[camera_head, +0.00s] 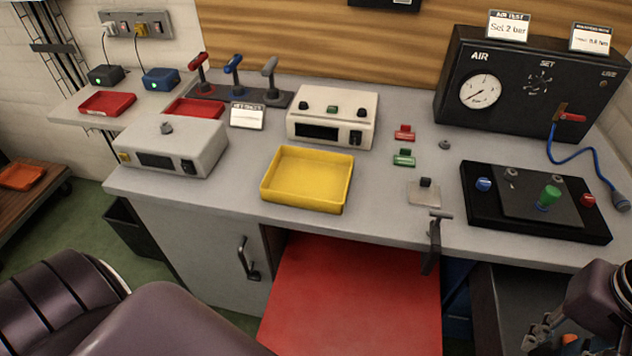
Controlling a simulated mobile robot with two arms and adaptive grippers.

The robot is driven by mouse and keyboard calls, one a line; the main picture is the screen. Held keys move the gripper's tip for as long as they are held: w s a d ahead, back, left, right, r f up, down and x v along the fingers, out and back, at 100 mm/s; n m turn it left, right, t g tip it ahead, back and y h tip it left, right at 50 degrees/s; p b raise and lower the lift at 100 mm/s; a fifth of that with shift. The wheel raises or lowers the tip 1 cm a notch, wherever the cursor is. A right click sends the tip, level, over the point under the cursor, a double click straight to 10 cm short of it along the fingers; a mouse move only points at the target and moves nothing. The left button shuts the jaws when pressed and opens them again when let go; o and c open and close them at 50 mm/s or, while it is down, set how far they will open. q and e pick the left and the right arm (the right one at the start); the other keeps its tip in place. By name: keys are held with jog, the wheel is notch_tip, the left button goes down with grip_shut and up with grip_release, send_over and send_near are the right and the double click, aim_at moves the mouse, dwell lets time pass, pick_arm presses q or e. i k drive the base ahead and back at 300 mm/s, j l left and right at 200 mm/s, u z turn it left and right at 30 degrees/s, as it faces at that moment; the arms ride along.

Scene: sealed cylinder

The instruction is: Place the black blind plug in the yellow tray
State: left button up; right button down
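The yellow tray (306,205) sits empty near the front edge of the grey bench, at the middle of the picture. A small black block (425,182) stands on a beige plate (424,197) to the right of the tray. A small dark grey round piece (444,145) lies farther back. I cannot tell for certain which of these is the black blind plug. My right gripper (553,339) is partly in view at the bottom right, low and in front of the bench, away from both pieces; its finger opening is unclear. My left gripper is out of view.
Red (404,133) and green (404,157) pieces lie right of a cream box (332,116). A black fixture (535,203) with knobs and a green-topped cylinder (548,197) stands at right, before the black air tester (530,85).

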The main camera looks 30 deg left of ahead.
aim_at(309, 184)
jog(key=k+j+u, duration=0.1)
jog(key=j, duration=0.35)
jog(key=k+j+u, duration=0.1)
jog(key=j, duration=0.35)
jog(key=k+j, duration=0.15)
jog(key=j, duration=0.3)
jog(key=u, duration=0.05)
